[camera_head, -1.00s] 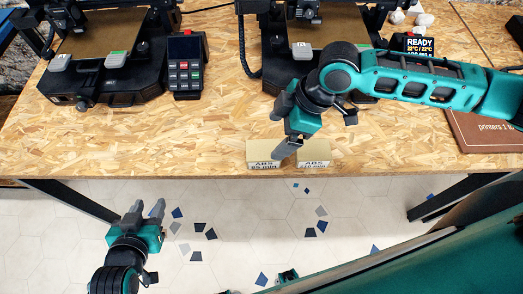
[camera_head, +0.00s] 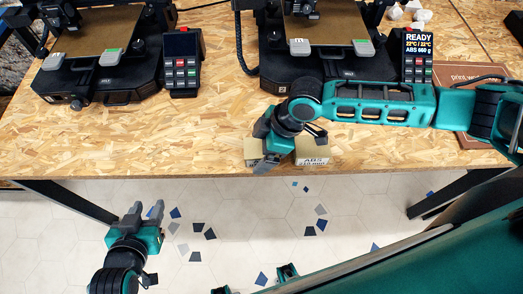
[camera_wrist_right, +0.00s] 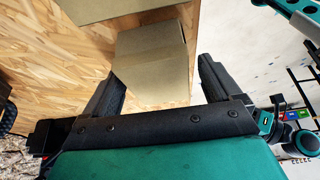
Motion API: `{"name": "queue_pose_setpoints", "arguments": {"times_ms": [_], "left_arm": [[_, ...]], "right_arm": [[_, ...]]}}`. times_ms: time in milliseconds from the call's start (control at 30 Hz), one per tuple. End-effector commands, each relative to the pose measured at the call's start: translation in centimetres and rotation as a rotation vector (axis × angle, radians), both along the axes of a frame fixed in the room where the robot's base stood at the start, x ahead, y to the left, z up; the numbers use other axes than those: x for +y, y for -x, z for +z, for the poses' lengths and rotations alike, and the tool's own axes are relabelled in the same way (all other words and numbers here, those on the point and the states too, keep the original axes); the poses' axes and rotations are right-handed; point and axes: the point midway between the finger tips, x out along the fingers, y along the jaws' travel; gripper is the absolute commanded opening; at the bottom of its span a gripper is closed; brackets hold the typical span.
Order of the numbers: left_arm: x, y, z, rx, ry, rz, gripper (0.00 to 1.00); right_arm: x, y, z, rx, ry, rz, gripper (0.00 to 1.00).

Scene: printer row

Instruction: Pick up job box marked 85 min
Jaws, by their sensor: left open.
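The 85 min job box (camera_head: 252,149) is a small tan box at the table's front edge, left of a matching box (camera_head: 313,148) marked ABS. My right gripper (camera_head: 268,160) is down over the 85 min box and hides its label. In the right wrist view the box (camera_wrist_right: 152,62) stands between the two open fingers of the right gripper (camera_wrist_right: 158,88). I cannot tell whether either finger touches it. My left gripper (camera_head: 152,211) is open and empty, in front of the table and over the floor.
The other box shows close beyond in the wrist view (camera_wrist_right: 110,8). Two printers (camera_head: 100,60) (camera_head: 320,60) with control panels (camera_head: 182,70) (camera_head: 417,60) stand behind. A brown-red folder (camera_head: 450,125) lies at the right, partly under my arm. The table's left front is clear.

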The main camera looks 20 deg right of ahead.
Motion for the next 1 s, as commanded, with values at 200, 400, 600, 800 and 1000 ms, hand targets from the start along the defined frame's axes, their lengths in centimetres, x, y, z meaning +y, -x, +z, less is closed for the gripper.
{"name": "queue_pose_setpoints", "arguments": {"times_ms": [200,400,600,800,1000], "left_arm": [[-0.01,-0.25,0.14,-0.005,0.0,-0.001,0.43],[-0.01,-0.28,0.16,-0.006,0.0,-0.001,0.43],[-0.01,-0.26,0.16,-0.006,0.0,0.0,0.43],[0.01,-0.24,0.16,-0.006,0.0,0.0,0.43],[0.0,-0.1,0.23,-0.002,0.0,-0.001,0.43]], "right_arm": [[-0.03,0.01,0.02,0.0,0.0,0.0,0.71],[-0.03,0.01,0.03,0.0,0.0,0.0,0.52],[-0.03,0.01,0.03,0.0,0.0,0.0,0.33],[-0.02,-0.02,0.07,0.0,-0.001,0.0,0.3],[-0.02,-0.07,0.77,-0.001,-0.001,0.0,0.29]]}}
